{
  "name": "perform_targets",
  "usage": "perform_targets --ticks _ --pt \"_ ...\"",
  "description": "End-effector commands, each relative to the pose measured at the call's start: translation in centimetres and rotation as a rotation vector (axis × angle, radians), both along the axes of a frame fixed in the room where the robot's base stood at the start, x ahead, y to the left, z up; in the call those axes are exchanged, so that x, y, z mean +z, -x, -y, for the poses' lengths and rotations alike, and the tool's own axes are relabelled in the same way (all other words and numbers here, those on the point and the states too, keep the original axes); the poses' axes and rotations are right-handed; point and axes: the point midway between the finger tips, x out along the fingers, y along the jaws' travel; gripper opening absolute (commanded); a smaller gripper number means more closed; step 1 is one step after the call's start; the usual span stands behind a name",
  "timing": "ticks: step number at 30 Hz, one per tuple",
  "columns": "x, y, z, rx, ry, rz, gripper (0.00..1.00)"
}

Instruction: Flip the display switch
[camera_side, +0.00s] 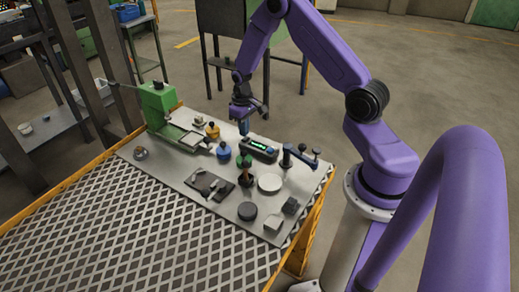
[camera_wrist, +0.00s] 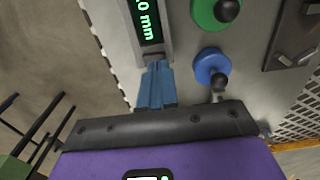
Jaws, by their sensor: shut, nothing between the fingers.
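The display (camera_side: 258,149) is a dark box with glowing green digits, lying on the grey metal plate in the side view. In the wrist view the display (camera_wrist: 148,22) reads a value ending in "0 mm" and sits at the top, left of centre. My gripper (camera_side: 244,128) is shut and empty, pointing down at the display's left end in the side view. In the wrist view its blue fingers (camera_wrist: 157,68) overlap the near end of the display box. I cannot tell whether they touch it. I cannot make out the switch; the fingers may hide it.
A blue-based knob (camera_wrist: 212,68) and a green-based knob (camera_wrist: 215,12) stand close right of the display in the wrist view.

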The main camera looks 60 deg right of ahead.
Motion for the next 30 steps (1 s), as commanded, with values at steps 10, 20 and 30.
perform_targets --ticks 10,20,30 --pt "-0.3 0.0 0.0 0.0 0.0 0.0 0.0" --pt "-0.8 0.0 0.0 0.0 0.0 0.0 0.0" --pt "-1.2 0.0 0.0 0.0 0.0 -0.001 0.0"
